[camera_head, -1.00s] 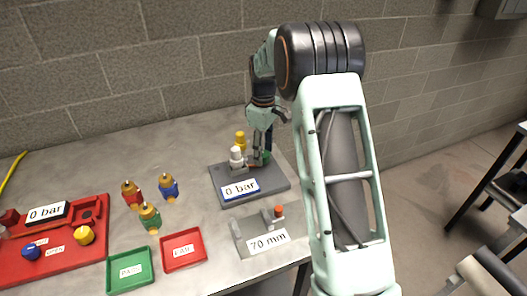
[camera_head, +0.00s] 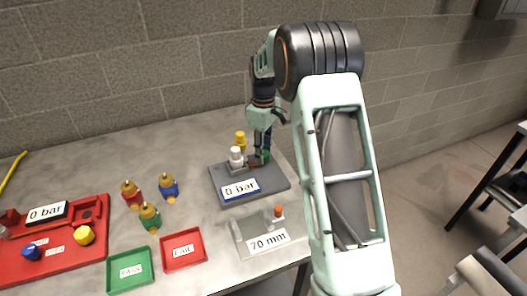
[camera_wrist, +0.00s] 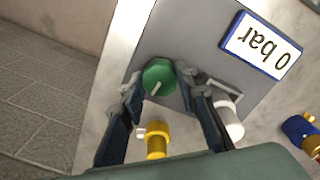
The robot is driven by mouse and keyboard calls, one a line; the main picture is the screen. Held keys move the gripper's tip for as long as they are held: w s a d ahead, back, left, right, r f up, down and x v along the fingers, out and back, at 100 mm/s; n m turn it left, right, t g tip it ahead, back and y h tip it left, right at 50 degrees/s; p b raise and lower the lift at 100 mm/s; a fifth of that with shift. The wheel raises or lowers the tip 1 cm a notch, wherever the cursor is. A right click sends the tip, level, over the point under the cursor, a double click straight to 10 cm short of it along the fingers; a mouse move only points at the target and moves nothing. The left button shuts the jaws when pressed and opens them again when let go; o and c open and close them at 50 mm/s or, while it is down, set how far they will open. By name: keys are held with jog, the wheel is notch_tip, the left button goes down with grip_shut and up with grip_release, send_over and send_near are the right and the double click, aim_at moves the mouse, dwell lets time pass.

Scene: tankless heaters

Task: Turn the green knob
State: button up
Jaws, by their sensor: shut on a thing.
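The green knob (camera_wrist: 159,77) sits on the grey plate (camera_wrist: 190,28) that carries a "0 bar" display (camera_wrist: 260,46). My gripper (camera_wrist: 160,84) is shut on the green knob, one finger on each side of it in the wrist view. A white line shows on the knob's face, tilted. In the head view the green knob (camera_head: 266,156) is partly hidden behind my gripper (camera_head: 259,157). The "0 bar" display (camera_head: 240,189) is also there on the plate's front.
A white cylinder (camera_head: 236,155) and a yellow fitting (camera_head: 241,139) stand close beside my gripper. A "70 mm" fixture (camera_head: 268,241), small red tray (camera_head: 182,264) and green tray (camera_head: 110,285) are nearer. Several coloured fittings and a red panel (camera_head: 75,262) lie left.

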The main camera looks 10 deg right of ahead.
jog(key=m, duration=0.6)
jog(key=shift+p, duration=0.35)
jog(key=m, duration=0.5)
jog(key=shift+m, duration=0.4)
jog(key=o, duration=1.2)
jog(key=shift+c, duration=0.2)
notch_tip(320, 180, up, 12)
